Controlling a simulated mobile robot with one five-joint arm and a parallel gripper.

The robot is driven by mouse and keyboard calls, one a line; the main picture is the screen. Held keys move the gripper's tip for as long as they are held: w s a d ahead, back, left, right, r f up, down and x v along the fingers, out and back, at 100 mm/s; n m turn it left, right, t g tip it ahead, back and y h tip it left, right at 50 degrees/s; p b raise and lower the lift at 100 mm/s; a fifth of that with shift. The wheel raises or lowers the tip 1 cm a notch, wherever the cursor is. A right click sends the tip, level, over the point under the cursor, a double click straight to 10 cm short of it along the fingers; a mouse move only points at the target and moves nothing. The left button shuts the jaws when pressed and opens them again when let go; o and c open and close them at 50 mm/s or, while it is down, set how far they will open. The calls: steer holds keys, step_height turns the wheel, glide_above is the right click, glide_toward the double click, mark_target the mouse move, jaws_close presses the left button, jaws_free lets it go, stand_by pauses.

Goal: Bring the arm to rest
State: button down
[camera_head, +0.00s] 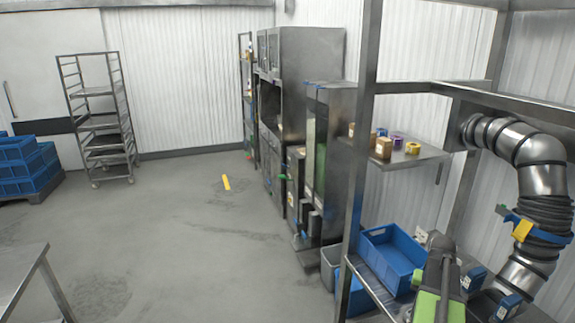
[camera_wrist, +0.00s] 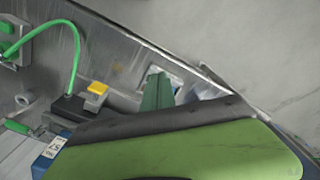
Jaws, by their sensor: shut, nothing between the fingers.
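My arm shows at the lower right of the head view, with its green and dark grey parts (camera_head: 440,285) folded in close in front of the metal rack. In the wrist view, a broad green panel of my own arm with a dark edge fills the lower part. My gripper (camera_wrist: 157,92) shows only in small part beyond that edge, as a narrow green tip. It is shut and holds nothing that I can see. The rest of the gripper is hidden.
A metal rack (camera_head: 357,150) stands close on the right, with a blue bin (camera_head: 390,258) and a shelf of small containers (camera_head: 405,158). Steel cabinets (camera_head: 310,80) stand behind. Blue crates (camera_head: 25,165) and a tray trolley (camera_head: 98,120) are at left.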

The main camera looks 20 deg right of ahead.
steer(key=w+a+f+n+b, duration=0.1)
steer(key=w+a+f+n, duration=0.15)
steer(key=w+a, duration=0.95)
steer(key=a+f+n+b, duration=0.2)
steer(key=a+n, duration=0.5)
steer(key=a, duration=2.7)
steer(key=shift+s+f+b, duration=0.2)
steer(key=shift+b, duration=0.45)
